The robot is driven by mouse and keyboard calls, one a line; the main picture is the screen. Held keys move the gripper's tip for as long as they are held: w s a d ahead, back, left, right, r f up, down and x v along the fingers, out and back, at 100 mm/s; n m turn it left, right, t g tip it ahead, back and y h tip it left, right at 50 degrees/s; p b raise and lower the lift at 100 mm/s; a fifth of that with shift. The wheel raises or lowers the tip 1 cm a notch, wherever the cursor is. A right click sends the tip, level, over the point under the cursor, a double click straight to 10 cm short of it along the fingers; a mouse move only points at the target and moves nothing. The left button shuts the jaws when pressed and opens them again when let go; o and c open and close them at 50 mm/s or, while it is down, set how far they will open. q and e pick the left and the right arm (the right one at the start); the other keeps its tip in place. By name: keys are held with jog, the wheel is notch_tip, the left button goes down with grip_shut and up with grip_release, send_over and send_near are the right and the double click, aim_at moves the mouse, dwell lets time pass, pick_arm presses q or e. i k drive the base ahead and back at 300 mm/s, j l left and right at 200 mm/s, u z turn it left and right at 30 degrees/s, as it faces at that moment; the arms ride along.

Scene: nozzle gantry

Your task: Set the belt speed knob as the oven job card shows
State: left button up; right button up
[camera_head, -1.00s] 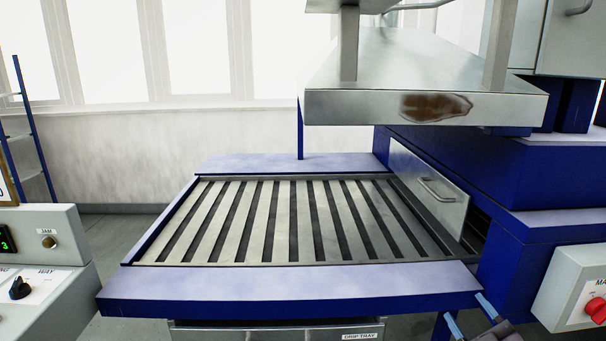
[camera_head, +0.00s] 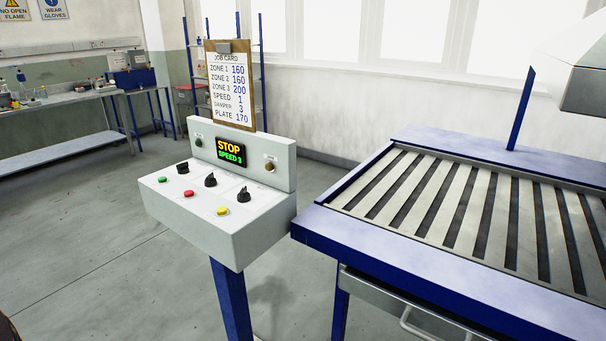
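The job card (camera_head: 231,88) is on a clipboard above the control box (camera_head: 217,237). It reads zone 1 160, zone 2 160, zone 3 200, speed 1, damper 3, plate 170. The display (camera_head: 231,152) on the box reads STOP and SPEED 3. Three black knobs stand on the sloped panel: a left knob (camera_head: 183,168), a middle knob (camera_head: 211,180) and a right knob (camera_head: 244,195). Their labels are too small to read, so I cannot tell which is the belt speed knob. Neither gripper shows in this view.
Green (camera_head: 162,180), red (camera_head: 189,194) and yellow (camera_head: 222,212) buttons sit near the knobs. The slatted conveyor bed (camera_head: 455,215) with its blue frame stands close at right. A workbench (camera_head: 60,98) is at far left. The floor left of the box is clear.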

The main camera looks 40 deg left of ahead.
aim_at(183, 168)
jog(key=u, duration=1.7)
